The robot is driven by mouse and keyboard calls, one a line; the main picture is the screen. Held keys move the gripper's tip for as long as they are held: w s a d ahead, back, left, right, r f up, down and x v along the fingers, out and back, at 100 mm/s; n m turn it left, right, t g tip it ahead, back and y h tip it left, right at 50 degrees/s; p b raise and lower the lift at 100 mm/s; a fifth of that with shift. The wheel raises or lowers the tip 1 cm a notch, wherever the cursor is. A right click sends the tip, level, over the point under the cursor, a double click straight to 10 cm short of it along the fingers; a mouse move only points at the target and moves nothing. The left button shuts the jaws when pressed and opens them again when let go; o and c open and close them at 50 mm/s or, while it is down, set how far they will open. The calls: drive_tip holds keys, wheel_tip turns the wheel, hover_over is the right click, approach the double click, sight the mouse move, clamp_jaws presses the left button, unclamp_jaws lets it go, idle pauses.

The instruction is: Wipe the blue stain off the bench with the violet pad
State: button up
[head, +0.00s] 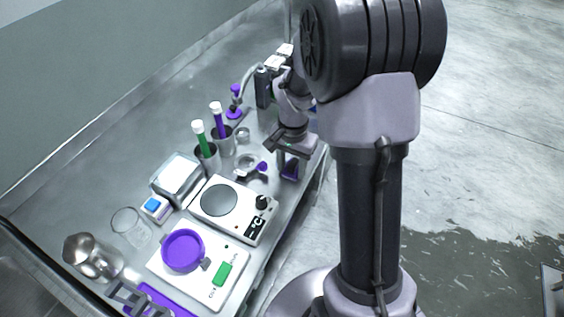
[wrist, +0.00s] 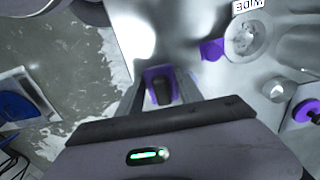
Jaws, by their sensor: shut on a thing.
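The violet pad (head: 290,174) hangs below my gripper (head: 288,157) at the right-hand edge of the bench (head: 84,182). In the wrist view the pad (wrist: 151,73) shows as a violet rim around a dark handle (wrist: 163,90). My gripper (wrist: 162,97) is shut on that handle, one finger on each side. I cannot tell whether the pad touches the bench top. I cannot make out a blue stain in either view; my arm and the pad hide part of the bench.
A metal cup with a violet tab (head: 247,163) stands beside the pad. A hotplate (head: 238,193), a scale with a violet dish (head: 183,249), and beakers holding green (head: 206,150) and violet tubes (head: 226,143) stand close by. A violet-based stand (head: 235,112) is farther back. Concrete floor lies right.

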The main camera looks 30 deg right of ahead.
sight(271, 167)
drive_tip(key=shift+s+d+r, duration=0.1)
drive_tip(key=shift+s+d, duration=0.25)
drive_tip(key=shift+s, duration=0.25)
drive_tip(key=shift+w+a+p, duration=0.15)
drive_tip(key=shift+w+a, duration=0.65)
drive_tip(key=shift+w, duration=0.25)
drive_tip(key=shift+w+a+p, duration=0.15)
drive_tip(key=shift+w+a, duration=0.65)
drive_tip(key=shift+w, duration=0.2)
drive_tip(key=shift+w+a+p, duration=0.15)
drive_tip(key=shift+w+a, duration=0.65)
drive_tip(key=shift+w, duration=0.25)
drive_tip(key=shift+f, duration=0.25)
drive_tip(key=shift+s+d+r+b, duration=0.1)
drive_tip(key=shift+s+d, duration=0.7)
drive_tip(key=shift+s, duration=0.2)
drive_tip(key=shift+s+d+r+b, duration=0.1)
drive_tip(key=shift+s+d+b, duration=0.05)
drive_tip(key=shift+s+d, duration=0.8)
drive_tip(key=shift+s+d+r+b, duration=0.1)
drive_tip(key=shift+s+d, duration=0.55)
drive_tip(key=shift+s, duration=0.45)
drive_tip(key=shift+r+p, duration=2.4)
drive_tip(key=shift+r, duration=0.6)
wheel_tip(271, 167, up, 3)
drive_tip(key=shift+p, duration=1.2)
